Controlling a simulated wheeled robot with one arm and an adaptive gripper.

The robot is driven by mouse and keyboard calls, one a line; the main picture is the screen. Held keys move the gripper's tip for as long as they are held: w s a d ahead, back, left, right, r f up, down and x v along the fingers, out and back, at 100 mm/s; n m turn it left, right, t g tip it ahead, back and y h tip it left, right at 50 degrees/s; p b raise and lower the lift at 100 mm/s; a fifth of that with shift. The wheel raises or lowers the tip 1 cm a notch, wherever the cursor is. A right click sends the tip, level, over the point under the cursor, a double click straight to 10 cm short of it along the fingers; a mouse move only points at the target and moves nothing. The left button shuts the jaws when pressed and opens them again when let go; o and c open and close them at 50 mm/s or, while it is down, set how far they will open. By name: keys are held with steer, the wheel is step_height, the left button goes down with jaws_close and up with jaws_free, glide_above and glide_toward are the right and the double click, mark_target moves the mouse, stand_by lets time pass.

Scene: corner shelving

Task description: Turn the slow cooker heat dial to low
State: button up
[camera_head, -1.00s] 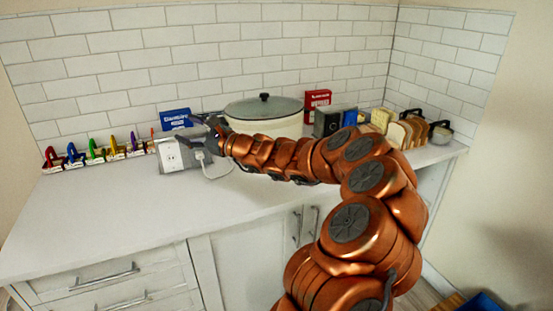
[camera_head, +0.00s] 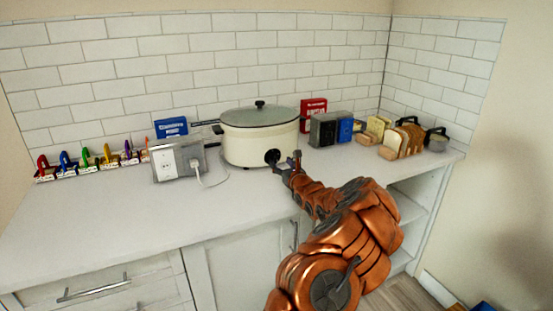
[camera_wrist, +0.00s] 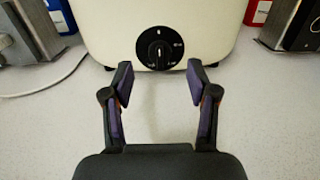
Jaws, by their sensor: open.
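The slow cooker (camera_head: 250,146) is cream with a glass lid and stands on the counter against the tiled wall. Its black heat dial (camera_wrist: 159,48) is on the front near the bottom, and its raised grip stands about upright in the wrist view. The dial also shows in the head view (camera_head: 272,156). Small white marks ring the dial, too small to read surely. My gripper (camera_wrist: 160,80) is open and empty, facing the dial. Its two fingertips are spread to the left and right, a little below and short of the dial, apart from it.
A grey outlet box (camera_head: 178,162) with a plugged white cord stands left of the cooker. A dark metal box (camera_head: 323,130) and bread slices (camera_head: 402,140) stand to the right. Coloured clips (camera_head: 85,158) line the far left. The counter (camera_head: 130,205) is clear in front.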

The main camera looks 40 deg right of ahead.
mark_target(275, 158)
steer(key=shift+x, duration=0.85)
steer(key=shift+w+d+p, duration=0.1)
steer(key=shift+w+p, duration=0.2)
steer(key=shift+w, duration=0.15)
steer(key=shift+w+d, duration=0.35)
steer(key=shift+w, duration=0.15)
steer(key=shift+w+d+p, duration=0.1)
steer(key=shift+w+p, duration=0.2)
steer(key=shift+w, duration=0.35)
jaws_close()
